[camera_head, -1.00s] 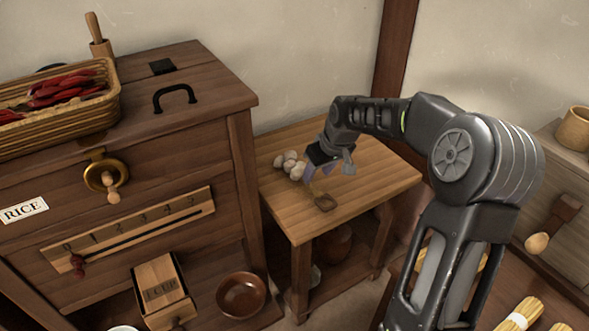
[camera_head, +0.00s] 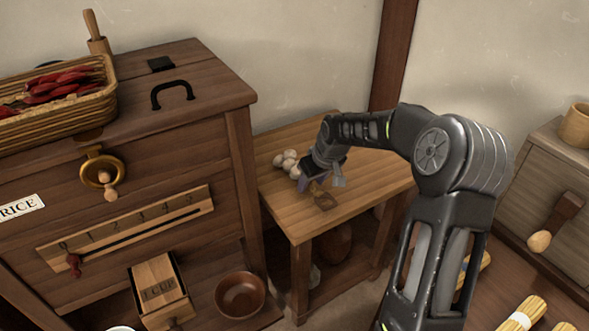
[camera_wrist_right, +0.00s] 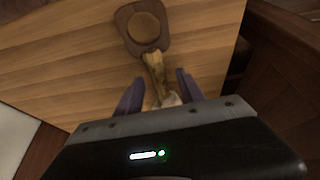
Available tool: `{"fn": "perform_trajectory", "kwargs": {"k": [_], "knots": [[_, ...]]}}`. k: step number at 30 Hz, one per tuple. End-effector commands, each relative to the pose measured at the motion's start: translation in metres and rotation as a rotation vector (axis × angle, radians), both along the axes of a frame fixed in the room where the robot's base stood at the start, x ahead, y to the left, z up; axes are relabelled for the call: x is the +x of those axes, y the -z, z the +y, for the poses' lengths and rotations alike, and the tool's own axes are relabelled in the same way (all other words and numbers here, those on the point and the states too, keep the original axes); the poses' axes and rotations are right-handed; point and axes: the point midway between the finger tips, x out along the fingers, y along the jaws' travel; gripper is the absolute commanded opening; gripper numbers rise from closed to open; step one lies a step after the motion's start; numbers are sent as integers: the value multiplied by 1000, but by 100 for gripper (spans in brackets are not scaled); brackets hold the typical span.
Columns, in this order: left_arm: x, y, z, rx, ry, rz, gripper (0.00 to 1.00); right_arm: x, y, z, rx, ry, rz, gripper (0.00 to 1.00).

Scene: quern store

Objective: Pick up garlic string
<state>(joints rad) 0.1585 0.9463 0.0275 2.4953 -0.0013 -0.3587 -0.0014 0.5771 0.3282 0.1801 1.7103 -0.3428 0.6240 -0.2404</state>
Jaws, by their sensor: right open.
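The garlic string shows as a cluster of white bulbs (camera_head: 287,161) on the small wooden table, with a tan stem (camera_head: 317,188) running toward the front. My right gripper (camera_head: 314,187) is open, low over the table and just beside the bulbs, hiding part of the string. In the right wrist view, the tan stem (camera_wrist_right: 155,68) and a pale bulb lie between the two spread fingers (camera_wrist_right: 158,88). I cannot tell whether the fingers touch it. My left gripper is not in view.
A brown wooden piece with a round disc (camera_wrist_right: 143,27) lies at the stem's far end in the wrist view. The small table (camera_head: 285,205) has bare top around it. A tall dark cabinet (camera_head: 150,170) stands close at left; a wall is behind.

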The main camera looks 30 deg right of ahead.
Motion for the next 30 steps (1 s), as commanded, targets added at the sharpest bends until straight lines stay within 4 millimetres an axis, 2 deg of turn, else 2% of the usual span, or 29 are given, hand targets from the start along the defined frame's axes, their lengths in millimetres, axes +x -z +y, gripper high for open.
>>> {"fn": "perform_trajectory", "kwargs": {"k": [14, 30], "knots": [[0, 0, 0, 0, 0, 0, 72, 0, 0, 0, 0, 0, 1, 45], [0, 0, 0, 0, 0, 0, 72, 0, 0, 0, 0, 0, 1, 2]]}}
